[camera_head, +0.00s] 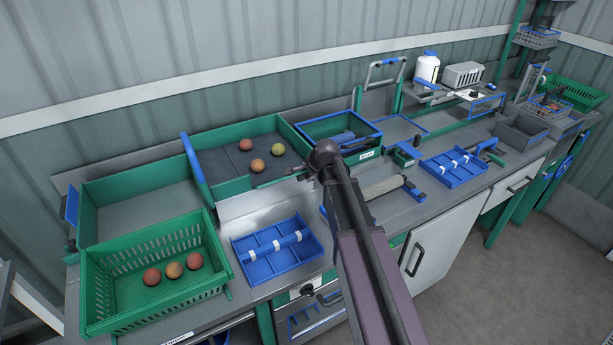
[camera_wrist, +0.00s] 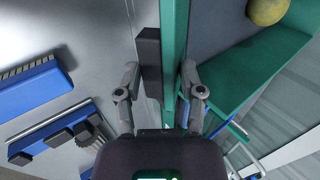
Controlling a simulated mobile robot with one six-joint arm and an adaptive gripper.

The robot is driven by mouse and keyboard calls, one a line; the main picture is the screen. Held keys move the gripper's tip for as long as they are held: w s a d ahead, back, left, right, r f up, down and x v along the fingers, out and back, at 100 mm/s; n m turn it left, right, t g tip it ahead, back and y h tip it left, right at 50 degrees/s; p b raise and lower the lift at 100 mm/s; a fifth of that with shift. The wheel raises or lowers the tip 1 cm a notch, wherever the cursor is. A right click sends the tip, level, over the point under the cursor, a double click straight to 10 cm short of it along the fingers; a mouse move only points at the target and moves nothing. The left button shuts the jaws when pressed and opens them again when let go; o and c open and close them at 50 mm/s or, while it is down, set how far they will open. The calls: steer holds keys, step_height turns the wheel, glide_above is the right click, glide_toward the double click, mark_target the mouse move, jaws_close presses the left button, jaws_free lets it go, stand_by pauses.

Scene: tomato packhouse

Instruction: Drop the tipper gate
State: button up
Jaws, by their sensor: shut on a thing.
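The tipper (camera_head: 222,190) is a green-walled tray with a dark floor, holding three tomatoes (camera_head: 257,166) at the back middle of the bench. A green gate panel (camera_wrist: 173,40) with a dark block-like handle (camera_wrist: 149,62) runs up the middle of the wrist view. My gripper (camera_wrist: 160,82) has one finger on each side of the handle and panel edge and is shut on them. In the head view my gripper (camera_head: 305,174) is at the tipper's right side, mostly hidden by my arm. Whether the gate has dropped cannot be told.
A green crate (camera_head: 110,262) with three tomatoes and a blue divided tray (camera_head: 262,270) stand at the front left. A blue-rimmed green bin (camera_head: 310,130) is behind my gripper. A roller brush (camera_head: 380,187) and another blue tray (camera_head: 440,178) lie to the right.

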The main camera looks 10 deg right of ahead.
steer(key=f+t+b, duration=0.1)
steer(key=b, duration=0.1)
steer(key=s+f+t+b, duration=0.1)
steer(key=b, duration=0.1)
steer(key=shift+t+y, duration=0.3)
steer(key=shift+y, duration=0.1)
steer(key=t+b, duration=0.1)
steer(key=b, duration=0.1)
steer(key=f+t+b, duration=0.1)
steer(key=b, duration=0.2)
steer(key=shift+d+f+t+y, duration=0.1)
steer(key=shift+f+t+y, duration=0.15)
steer(key=shift+t+y, duration=0.15)
steer(key=t+b, duration=0.1)
steer(key=b, duration=0.1)
steer(key=shift+f+b, duration=0.25)
steer(key=shift+b, duration=0.15)
steer(key=shift+t+y+b, duration=0.3)
steer(key=shift+b, duration=0.15)
steer(key=shift+s+b, duration=0.15)
steer(key=shift+b, duration=0.15)
steer(key=o, duration=0.9)
steer(key=shift+o, duration=0.2)
steer(key=shift+f, duration=0.1)
